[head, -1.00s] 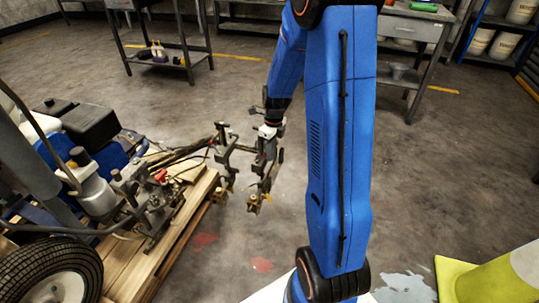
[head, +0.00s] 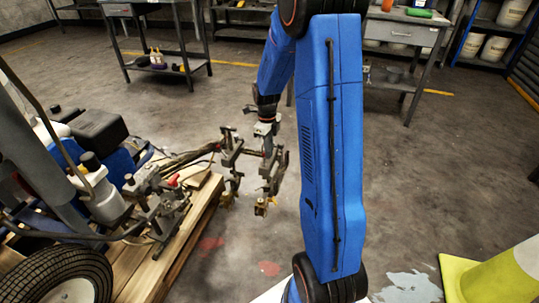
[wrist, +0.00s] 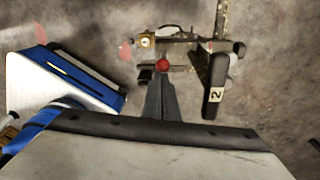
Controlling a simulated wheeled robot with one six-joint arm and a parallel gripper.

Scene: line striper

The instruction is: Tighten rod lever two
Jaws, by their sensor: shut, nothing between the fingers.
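The rod assembly of the line striper (head: 232,158) reaches out past the wooden pallet in the head view, with clamps and hanging spray tips. In the wrist view, a black lever marked "2" (wrist: 215,88) stands at the right of the rod assembly. A red knob (wrist: 163,64) shows just beyond my fingertips. My gripper (wrist: 159,82) is shut and empty, just left of lever two and apart from it in the picture. Whether the fingertips touch the knob or rod cannot be told. In the head view the gripper is small and partly lost among the clamps.
The line striper's engine body (head: 90,130) and wheel (head: 65,280) are at the left on a wooden pallet (head: 185,235). A yellow-green cone (head: 490,275) stands at lower right. Workbenches and shelves line the back. Open concrete floor lies between.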

